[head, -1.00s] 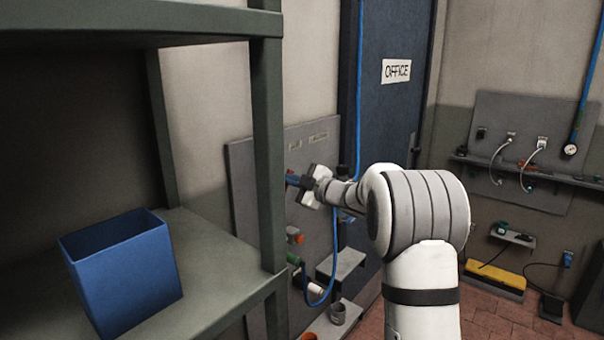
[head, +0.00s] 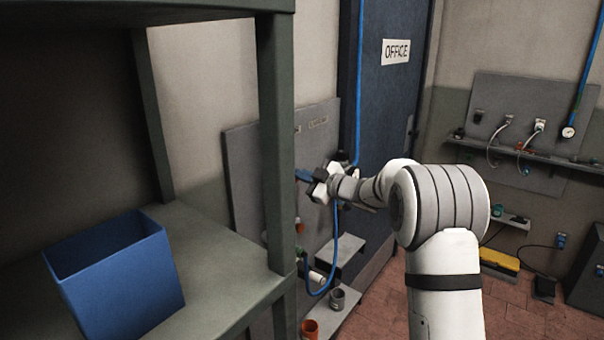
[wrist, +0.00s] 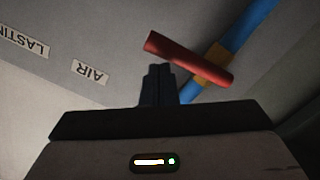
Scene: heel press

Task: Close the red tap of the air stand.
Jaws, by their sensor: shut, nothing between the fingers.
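The red tap handle (wrist: 188,60) shows in the wrist view as a bar lying crosswise to the blue air pipe (wrist: 257,20), over a brass-coloured fitting (wrist: 222,52). My gripper (wrist: 158,70) is shut and empty. Its fingertips are just below the handle's left half in the picture; I cannot tell whether they touch it. An AIR label (wrist: 90,72) is to the left. In the head view my gripper (head: 308,180) is by the grey wall board (head: 240,170), near the blue hose (head: 347,245). I cannot make out the red handle there.
A green-grey shelf post (head: 276,150) stands left of my gripper, close to it. A blue bin (head: 115,275) sits on the shelf. Small ledges (head: 345,250) and a grey cup (head: 338,298) are below. The blue office door (head: 385,110) is behind.

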